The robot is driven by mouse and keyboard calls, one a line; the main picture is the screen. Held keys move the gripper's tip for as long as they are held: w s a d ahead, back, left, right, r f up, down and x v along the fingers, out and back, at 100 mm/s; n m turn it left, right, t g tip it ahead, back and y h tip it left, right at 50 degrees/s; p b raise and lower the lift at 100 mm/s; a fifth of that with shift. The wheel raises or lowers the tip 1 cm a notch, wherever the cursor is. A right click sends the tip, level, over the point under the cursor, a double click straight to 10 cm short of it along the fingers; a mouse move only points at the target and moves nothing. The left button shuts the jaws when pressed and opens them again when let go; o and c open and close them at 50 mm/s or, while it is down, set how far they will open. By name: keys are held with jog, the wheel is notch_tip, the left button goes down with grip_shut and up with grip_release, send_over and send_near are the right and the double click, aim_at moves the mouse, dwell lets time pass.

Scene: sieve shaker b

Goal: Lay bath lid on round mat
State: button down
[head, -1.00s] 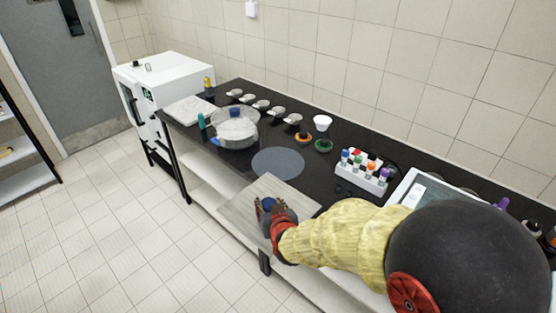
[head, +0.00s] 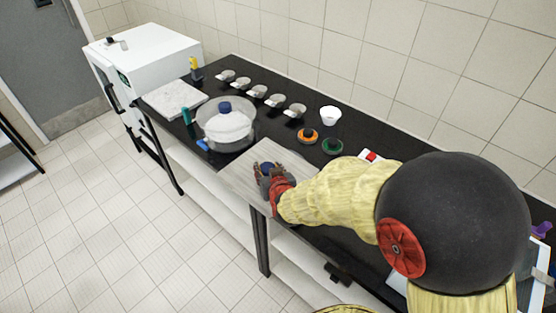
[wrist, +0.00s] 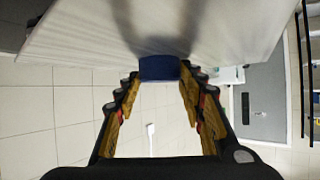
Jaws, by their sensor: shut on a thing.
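The bath lid (head: 240,176) is a flat grey panel with a streaky surface and a blue handle. My gripper (head: 266,174) is shut on that handle and holds the panel at the counter's front edge in the head view. In the wrist view the blue handle (wrist: 158,68) sits between the fingertips, with the pale panel (wrist: 85,35) beyond it. The round mat does not show now; the panel and my arm cover the counter right of the glass bowl. Whether the panel touches the counter cannot be told.
A clear bowl (head: 212,137) with a blue-knobbed top stands just left of the panel. Several metal pans (head: 260,92), a white cup (head: 330,114), an orange item (head: 307,136) and a green item (head: 332,147) line the back. A pale slab (head: 174,99) lies at the left end.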

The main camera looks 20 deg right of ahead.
aim_at(277, 159)
jog(key=w+d+f, duration=0.1)
jog(key=w, duration=0.1)
jog(key=w+d+f+b, duration=0.1)
jog(key=w+d, duration=0.1)
jog(key=w, duration=0.1)
jog(key=w+d+f, duration=0.1)
jog(key=w+f, duration=0.1)
jog(key=shift+w+d, duration=0.25)
jog(key=shift+w, duration=0.15)
jog(key=w+f, duration=0.1)
jog(key=w+d+f+b, duration=0.1)
jog(key=f, duration=0.1)
jog(key=w+d+f, duration=0.1)
jog(key=f, duration=0.1)
jog(key=shift+w, duration=0.2)
jog(key=shift+w+d+f+b, duration=0.15)
jog(key=shift+f+b, duration=0.55)
jog(key=shift+f, duration=1.1)
jog(key=shift+f, duration=0.2)
jog(key=c, duration=1.1)
grip_release()
jog(key=shift+c, duration=0.2)
jog(key=shift+o, duration=0.2)
